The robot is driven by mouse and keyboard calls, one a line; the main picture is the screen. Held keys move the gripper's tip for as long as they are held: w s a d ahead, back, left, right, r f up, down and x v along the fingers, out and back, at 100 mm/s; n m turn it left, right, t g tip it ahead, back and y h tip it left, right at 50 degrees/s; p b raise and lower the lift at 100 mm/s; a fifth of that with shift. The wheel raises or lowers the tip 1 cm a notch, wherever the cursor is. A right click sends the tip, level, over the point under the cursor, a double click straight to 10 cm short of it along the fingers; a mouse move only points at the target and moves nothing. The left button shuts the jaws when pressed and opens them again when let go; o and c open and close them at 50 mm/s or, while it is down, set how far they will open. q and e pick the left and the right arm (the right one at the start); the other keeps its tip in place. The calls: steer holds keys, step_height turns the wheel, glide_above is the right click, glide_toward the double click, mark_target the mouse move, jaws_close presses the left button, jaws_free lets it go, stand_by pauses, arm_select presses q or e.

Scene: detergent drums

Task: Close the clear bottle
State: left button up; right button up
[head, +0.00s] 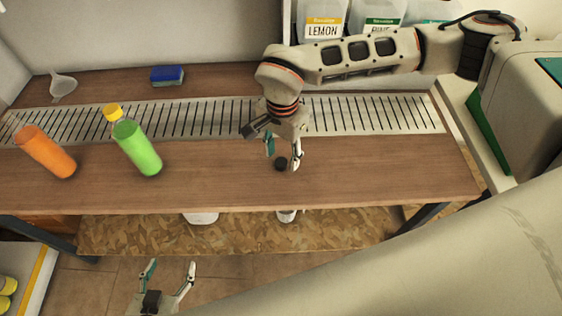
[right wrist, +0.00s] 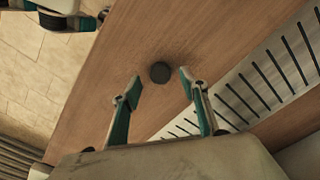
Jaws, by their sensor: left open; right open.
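A small black round cap (head: 281,163) lies on the wooden worktop. In the right wrist view the cap (right wrist: 160,72) shows just beyond and between the fingertips. My right gripper (head: 282,152) is open and empty, pointing down above the cap, apart from it as far as I can tell. My left gripper (head: 171,270) is open and empty, low in front of the worktop edge. I cannot make out a clear bottle; an orange bottle (head: 46,152) and a green bottle (head: 137,149) stand at the left, with a yellow-topped item (head: 113,113) behind the green one.
A slotted metal strip (head: 215,122) runs along the worktop (head: 215,187). A white funnel (head: 62,84) and blue sponge (head: 167,75) lie behind it. Labelled LEMON (head: 322,22) and green-labelled (head: 381,20) jugs stand at the back. The worktop between green bottle and cap is clear.

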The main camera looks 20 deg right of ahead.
steer(key=shift+a+f, duration=0.1)
steer(key=shift+f, duration=0.7)
steer(key=c, duration=0.7)
steer(key=shift+r, duration=0.1)
steer(key=shift+c, duration=0.4)
step_height(320, 180, up, 10)
steer(key=r+p, duration=0.1)
step_height(320, 180, up, 9)
glide_above(281, 161)
arm_select(q)
steer(key=shift+s+d+r+p, duration=0.15)
steer(key=shift+s+r+p, duration=0.05)
steer(key=shift+r+p, duration=0.25)
arm_select(e)
steer(key=shift+s+f, duration=0.1)
arm_select(q)
steer(key=shift+o, duration=0.3)
steer(key=shift+w+r, duration=0.25)
